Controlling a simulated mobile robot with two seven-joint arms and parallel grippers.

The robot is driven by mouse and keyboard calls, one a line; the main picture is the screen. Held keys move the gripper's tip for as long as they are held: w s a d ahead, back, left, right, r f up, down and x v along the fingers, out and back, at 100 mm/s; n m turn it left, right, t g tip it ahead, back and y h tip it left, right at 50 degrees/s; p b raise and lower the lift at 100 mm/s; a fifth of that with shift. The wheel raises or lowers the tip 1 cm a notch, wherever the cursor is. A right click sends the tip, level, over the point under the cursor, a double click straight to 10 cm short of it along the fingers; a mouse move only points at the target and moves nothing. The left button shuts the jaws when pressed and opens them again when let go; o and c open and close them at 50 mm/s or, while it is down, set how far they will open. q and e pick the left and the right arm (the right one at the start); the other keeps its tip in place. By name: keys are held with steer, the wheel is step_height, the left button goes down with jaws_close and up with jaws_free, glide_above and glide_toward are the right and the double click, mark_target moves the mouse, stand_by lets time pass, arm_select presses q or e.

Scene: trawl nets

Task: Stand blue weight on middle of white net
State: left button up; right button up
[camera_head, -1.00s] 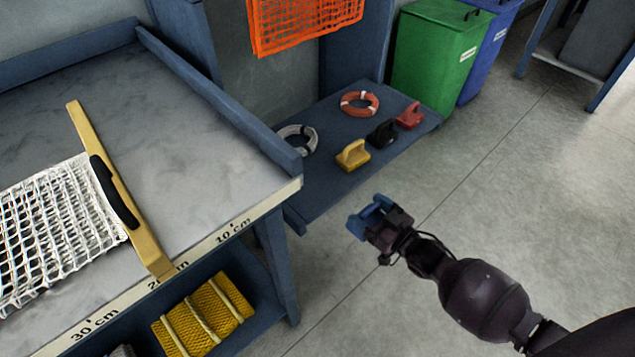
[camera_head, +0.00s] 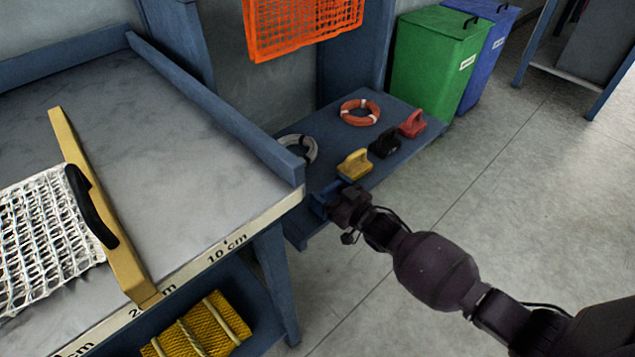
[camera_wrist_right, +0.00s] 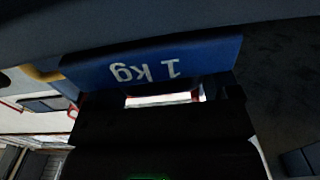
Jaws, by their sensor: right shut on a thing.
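The blue weight (camera_wrist_right: 150,66), marked 1 kg, is held in my right gripper (camera_wrist_right: 165,98); in the wrist view its lettering is upside down. In the head view, my right gripper (camera_head: 338,205) is near the front edge of the low blue shelf, right of the table, and mostly covers the blue weight. The white net (camera_head: 45,235) lies flat on the grey table at the left, with a wooden bar with a black handle (camera_head: 92,205) along its right edge. The net's left part is cut off by the picture edge. My left gripper is not in view.
The low shelf (camera_head: 310,230) holds a yellow weight (camera_head: 355,165), a black weight (camera_head: 384,143), a red weight (camera_head: 413,124) and two rings. The table's raised blue side rim (camera_head: 225,115) stands between shelf and table top. Green and blue bins (camera_head: 440,65) stand behind.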

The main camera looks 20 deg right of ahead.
steer(key=shift+b+x, duration=0.6)
steer(key=shift+x, duration=1.3)
steer(key=shift+w+r, duration=0.2)
steer(key=shift+f, duration=0.2)
steer(key=o, duration=1.5)
steer(key=shift+f, duration=0.1)
steer(key=shift+s, duration=0.1)
steer(key=shift+f, duration=0.1)
